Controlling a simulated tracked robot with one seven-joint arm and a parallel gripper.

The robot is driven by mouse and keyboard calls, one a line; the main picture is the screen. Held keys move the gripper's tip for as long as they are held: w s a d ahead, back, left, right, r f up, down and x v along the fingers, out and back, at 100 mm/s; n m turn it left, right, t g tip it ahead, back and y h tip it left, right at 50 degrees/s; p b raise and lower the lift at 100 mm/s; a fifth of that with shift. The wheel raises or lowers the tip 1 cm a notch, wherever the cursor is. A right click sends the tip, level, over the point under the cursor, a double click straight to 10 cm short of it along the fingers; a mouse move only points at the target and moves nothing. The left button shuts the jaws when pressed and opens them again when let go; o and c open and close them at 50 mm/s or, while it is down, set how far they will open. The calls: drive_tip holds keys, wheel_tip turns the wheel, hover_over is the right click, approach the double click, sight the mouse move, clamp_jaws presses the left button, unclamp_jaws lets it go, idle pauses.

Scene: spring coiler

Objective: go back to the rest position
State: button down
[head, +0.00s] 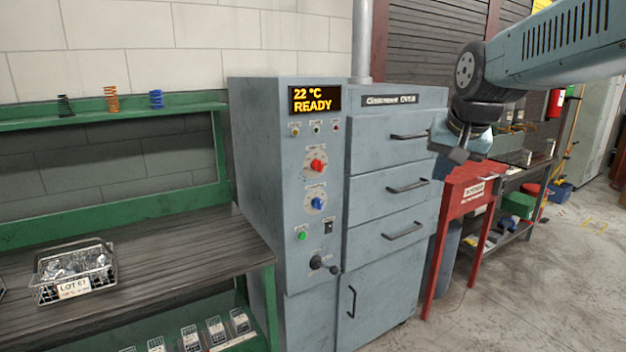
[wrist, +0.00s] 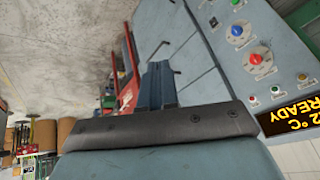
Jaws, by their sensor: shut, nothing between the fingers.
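My gripper (head: 459,154) hangs at the end of my arm at the upper right of the head view, in front of the right edge of the grey oven (head: 384,217). In the wrist view the gripper (wrist: 158,72) is shut and empty, its fingers together. The oven's display reads 22 °C READY, and its drawers are closed. The oven front, with its red and blue knobs, also shows in the wrist view (wrist: 205,75).
A green bench (head: 150,252) at left bears a wire basket (head: 75,272) labelled LOT 67. Several springs stand on the green shelf (head: 190,107). A red stand (head: 462,200) is right of the oven. The concrete floor (head: 530,285) at lower right is clear.

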drive_tip(key=s+f+n, duration=0.1)
drive_tip(key=s+f, duration=0.1)
drive_tip(key=s, duration=0.3)
drive_tip(key=s+a+f+n, duration=0.1)
drive_tip(key=s+f, duration=0.1)
drive_tip(key=s, duration=0.3)
drive_tip(key=s+f+n, duration=0.1)
drive_tip(key=s+f, duration=0.1)
drive_tip(key=s, duration=0.3)
drive_tip(key=shift+s+a+f+g, duration=0.2)
drive_tip(key=shift+s+f+g, duration=0.05)
drive_tip(key=shift+f+g, duration=0.05)
drive_tip(key=shift+s, duration=0.1)
